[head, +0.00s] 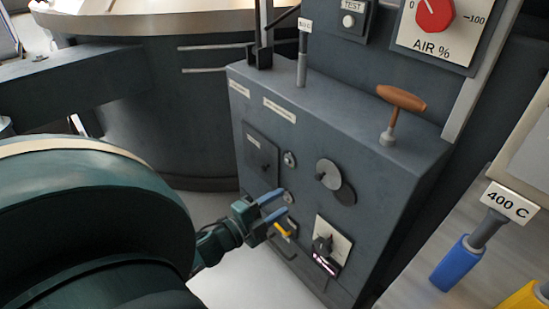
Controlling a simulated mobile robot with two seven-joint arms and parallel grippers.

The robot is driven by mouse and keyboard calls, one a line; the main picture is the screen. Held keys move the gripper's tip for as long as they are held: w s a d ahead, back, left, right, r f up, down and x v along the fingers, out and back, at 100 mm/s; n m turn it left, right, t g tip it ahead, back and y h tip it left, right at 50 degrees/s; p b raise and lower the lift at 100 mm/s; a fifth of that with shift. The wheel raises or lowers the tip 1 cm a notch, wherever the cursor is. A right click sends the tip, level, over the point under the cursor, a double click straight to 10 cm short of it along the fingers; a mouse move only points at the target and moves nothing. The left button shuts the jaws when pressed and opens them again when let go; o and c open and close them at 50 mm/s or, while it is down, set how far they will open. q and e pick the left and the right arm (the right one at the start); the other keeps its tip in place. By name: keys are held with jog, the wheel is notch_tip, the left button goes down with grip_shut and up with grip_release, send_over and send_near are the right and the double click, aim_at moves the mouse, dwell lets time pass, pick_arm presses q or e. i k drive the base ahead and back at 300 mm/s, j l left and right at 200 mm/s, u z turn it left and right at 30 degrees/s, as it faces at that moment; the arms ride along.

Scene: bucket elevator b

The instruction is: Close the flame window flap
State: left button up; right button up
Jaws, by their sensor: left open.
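A grey cabinet (390,225) stands in the middle of the head view. On its front is a round grey disc (328,173) with a small knob, overlapping a darker disc (345,194) at its lower right. These look like the flame window and its flap, but I cannot tell which disc is which. My left gripper (281,204) is open and empty, with blue fingertips pointing right towards the cabinet front. It is left of and below the discs, and apart from them. Its fingers partly cover small fittings behind. My right gripper is not in view.
A square hatch (261,156) lies left of the discs. Below are a yellow handle (282,230) and a white plate with a dark knob (322,243). A brown T-handle (402,97) rises from the cabinet top. A blue-gripped lever (450,264) stands at right.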

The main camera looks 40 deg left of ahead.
aim_at(327, 173)
jog(key=k+j, duration=0.1)
jog(key=k, duration=0.4)
jog(key=k+j, duration=0.1)
jog(key=k, duration=0.4)
